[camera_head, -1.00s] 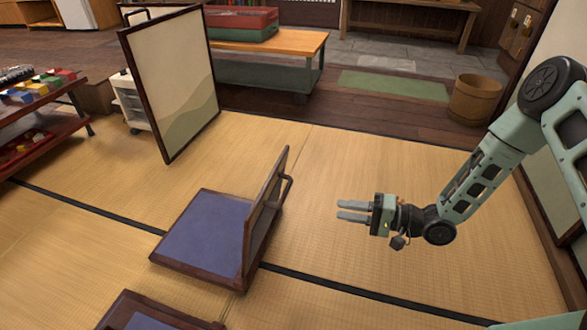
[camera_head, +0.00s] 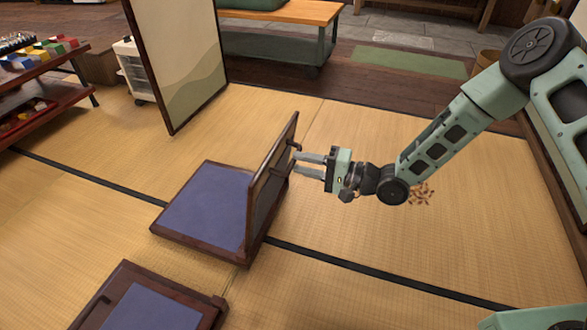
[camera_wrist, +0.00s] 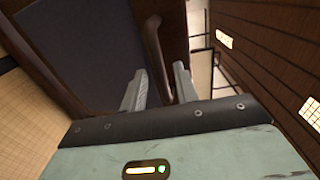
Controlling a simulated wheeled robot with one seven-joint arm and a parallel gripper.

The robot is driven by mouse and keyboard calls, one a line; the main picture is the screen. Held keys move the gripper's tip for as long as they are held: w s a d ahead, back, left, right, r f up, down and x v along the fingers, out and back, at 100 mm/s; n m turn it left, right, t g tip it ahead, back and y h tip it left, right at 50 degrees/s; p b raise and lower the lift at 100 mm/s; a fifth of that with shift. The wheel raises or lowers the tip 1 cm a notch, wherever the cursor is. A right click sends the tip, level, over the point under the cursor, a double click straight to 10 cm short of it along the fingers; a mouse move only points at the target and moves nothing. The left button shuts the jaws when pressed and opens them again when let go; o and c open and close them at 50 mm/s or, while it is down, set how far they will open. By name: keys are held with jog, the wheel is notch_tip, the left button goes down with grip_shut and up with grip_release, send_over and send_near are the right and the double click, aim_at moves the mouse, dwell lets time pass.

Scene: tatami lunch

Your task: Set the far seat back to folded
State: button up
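The far seat (camera_head: 203,208) is a low wood-framed floor seat with a blue pad on the tatami. Its seat back (camera_head: 268,190) stands up, nearly upright, on the right side. A dark handle (camera_head: 293,147) sticks out from the rear of the back, and it also shows in the wrist view (camera_wrist: 154,42). My gripper (camera_head: 295,165) is at the rear of the back, by the handle. In the wrist view its two fingers (camera_wrist: 160,75) are apart, with the handle between them and a gap showing. Whether a finger touches the handle is not clear.
A second blue-padded seat (camera_head: 207,318) lies nearer, cut by the lower edge. A standing screen (camera_head: 185,60) is behind, shelves (camera_head: 40,110) at left, a low bench (camera_head: 285,12) at the back. Brown bits (camera_head: 421,194) lie on the tatami near my arm.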

jog(key=shift+b+x, duration=0.45)
jog(key=shift+x, duration=1.05)
